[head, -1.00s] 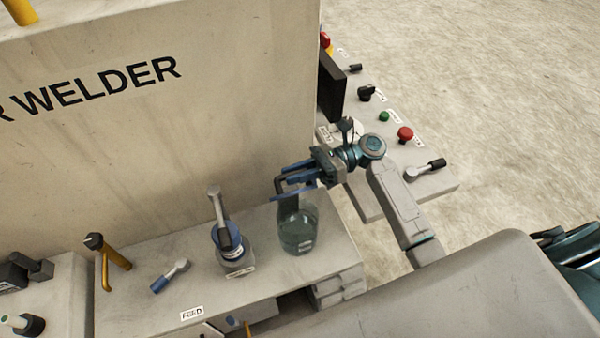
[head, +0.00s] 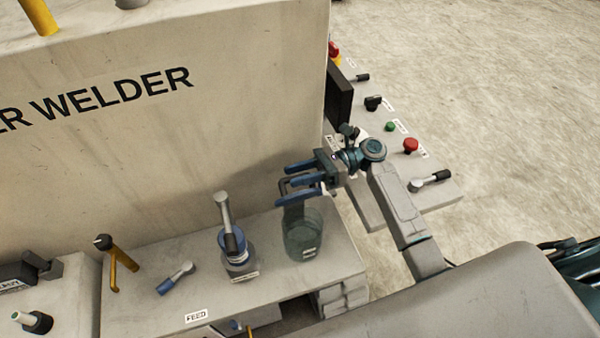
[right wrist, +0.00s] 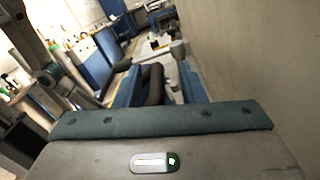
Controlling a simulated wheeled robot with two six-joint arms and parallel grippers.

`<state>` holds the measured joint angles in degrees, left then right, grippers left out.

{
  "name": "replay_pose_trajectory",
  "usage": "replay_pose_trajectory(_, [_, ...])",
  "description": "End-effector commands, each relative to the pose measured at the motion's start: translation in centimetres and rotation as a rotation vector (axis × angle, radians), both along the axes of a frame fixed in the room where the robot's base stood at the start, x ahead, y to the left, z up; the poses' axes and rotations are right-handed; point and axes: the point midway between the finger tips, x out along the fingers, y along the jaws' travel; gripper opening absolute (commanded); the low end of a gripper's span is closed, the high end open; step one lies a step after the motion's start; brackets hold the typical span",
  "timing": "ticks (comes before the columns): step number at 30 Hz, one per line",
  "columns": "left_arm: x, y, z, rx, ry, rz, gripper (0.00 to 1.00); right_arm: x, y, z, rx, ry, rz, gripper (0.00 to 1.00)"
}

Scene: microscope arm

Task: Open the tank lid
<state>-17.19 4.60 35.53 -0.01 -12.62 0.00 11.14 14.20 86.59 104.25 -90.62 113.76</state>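The tank seems to be the dark, see-through round vessel (head: 304,240) with a small white label, on the right part of the machine's ledge in the head view. A dark bent handle (head: 281,188) stands above it at the left. Whether the lid is raised is hard to tell. My right gripper (head: 283,184) is above the vessel, its blue fingers apart on either side of the handle. In the right wrist view the dark handle (right wrist: 153,84) lies between the spread fingers, with gaps beside it. My left gripper is not in view.
Left of the vessel stands a jar with a blue collar (head: 237,247) and a grey lever. A loose-looking blue-tipped lever (head: 176,278) and a yellow lever (head: 122,264) are farther left. The tall welder wall (head: 200,130) is behind. A control panel with a red button (head: 411,145) is at right.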

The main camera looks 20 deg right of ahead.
Motion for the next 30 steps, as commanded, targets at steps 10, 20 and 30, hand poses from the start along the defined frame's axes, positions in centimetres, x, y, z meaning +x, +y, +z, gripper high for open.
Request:
replay_pose_trajectory(10, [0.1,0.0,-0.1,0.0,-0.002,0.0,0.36,-0.1,-0.1,-0.7,-0.008,0.01,-0.003,0.36])
replay_pose_trajectory(20, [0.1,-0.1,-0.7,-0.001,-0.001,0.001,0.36,-0.1,-1.1,-0.9,-0.01,0.008,-0.003,0.36])
replay_pose_trajectory(30, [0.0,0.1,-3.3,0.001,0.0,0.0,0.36,-0.3,-7.6,-0.9,-0.015,0.005,-0.005,0.36])
